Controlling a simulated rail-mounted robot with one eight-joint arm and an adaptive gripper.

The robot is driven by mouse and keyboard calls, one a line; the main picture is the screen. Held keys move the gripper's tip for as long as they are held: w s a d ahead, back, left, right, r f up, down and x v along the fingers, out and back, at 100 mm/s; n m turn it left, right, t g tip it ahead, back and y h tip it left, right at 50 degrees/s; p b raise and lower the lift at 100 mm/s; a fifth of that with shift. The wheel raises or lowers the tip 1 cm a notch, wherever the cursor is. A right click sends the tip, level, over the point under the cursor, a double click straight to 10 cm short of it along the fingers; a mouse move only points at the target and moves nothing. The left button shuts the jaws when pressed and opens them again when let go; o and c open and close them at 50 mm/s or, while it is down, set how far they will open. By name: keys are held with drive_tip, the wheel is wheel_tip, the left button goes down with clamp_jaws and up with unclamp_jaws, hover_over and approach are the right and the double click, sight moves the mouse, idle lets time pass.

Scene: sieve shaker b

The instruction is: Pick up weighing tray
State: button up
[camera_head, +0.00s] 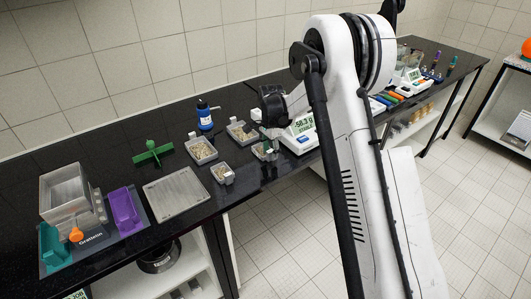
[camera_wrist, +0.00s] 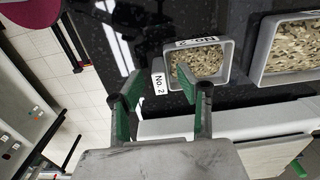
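In the wrist view, a small grey tray (camera_wrist: 226,66) holds pale chopped material and has "No. 2" labels. It sits on the black bench just beyond my gripper (camera_wrist: 163,92). In the head view, my gripper (camera_head: 266,148) is low over the bench in front of the scale and partly covers a small tray there. Another small filled tray (camera_head: 222,174) stands to the left. I cannot tell which one the task names.
Larger filled trays (camera_head: 201,149) (camera_head: 241,131) stand behind the small ones, beside a blue bottle (camera_head: 204,115). A white scale (camera_head: 300,138) with a lit display stands at right, partly behind my arm. Sieve equipment (camera_head: 66,195), a purple piece (camera_head: 125,210) and a flat metal plate (camera_head: 176,194) occupy the left.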

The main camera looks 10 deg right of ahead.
drive_tip(key=shift+c, duration=0.5)
clamp_jaws()
